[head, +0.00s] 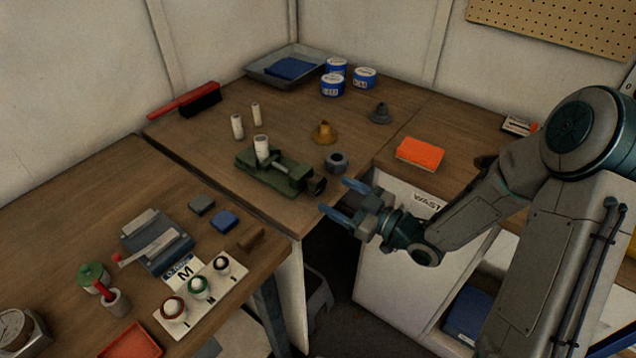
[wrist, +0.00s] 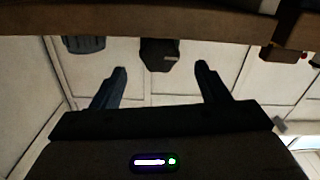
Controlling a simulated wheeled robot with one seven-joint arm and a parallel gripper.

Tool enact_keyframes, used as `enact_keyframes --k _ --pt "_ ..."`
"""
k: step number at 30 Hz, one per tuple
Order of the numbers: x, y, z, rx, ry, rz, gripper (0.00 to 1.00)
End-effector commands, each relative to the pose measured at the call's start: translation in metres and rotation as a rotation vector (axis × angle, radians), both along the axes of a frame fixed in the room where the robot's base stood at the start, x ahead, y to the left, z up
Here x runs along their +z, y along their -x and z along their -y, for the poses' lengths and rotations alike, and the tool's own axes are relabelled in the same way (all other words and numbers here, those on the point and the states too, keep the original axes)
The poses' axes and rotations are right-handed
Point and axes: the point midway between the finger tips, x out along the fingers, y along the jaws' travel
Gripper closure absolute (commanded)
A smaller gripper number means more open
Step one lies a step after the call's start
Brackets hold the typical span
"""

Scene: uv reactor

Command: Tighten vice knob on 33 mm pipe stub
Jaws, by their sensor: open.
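The green vice (head: 272,172) lies on the wooden bench near its front corner. A white pipe stub (head: 261,147) stands upright at its jaws; I cannot tell how tightly it is held. The dark vice knob (head: 318,186) is at the vice's right end, by the bench edge. My gripper (head: 344,200) is open and empty, just off the bench edge, with its fingers pointing toward the knob. In the wrist view a dark blocky shape, seemingly the knob (wrist: 160,55), shows between and beyond the open fingertips (wrist: 160,70), apart from both.
A grey nut-like part (head: 337,162) sits close behind the knob. Two more white stubs (head: 237,127) stand behind the vice. A gap separates the left bench.

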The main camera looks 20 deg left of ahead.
Motion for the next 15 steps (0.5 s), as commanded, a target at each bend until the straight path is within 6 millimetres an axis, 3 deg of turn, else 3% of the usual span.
enact_keyframes --k 6,15 --pt "0.001 -0.015 -0.038 0.002 0.001 0.001 0.31" --pt "0.0 -0.023 -0.056 -0.001 0.001 0.0 0.31"
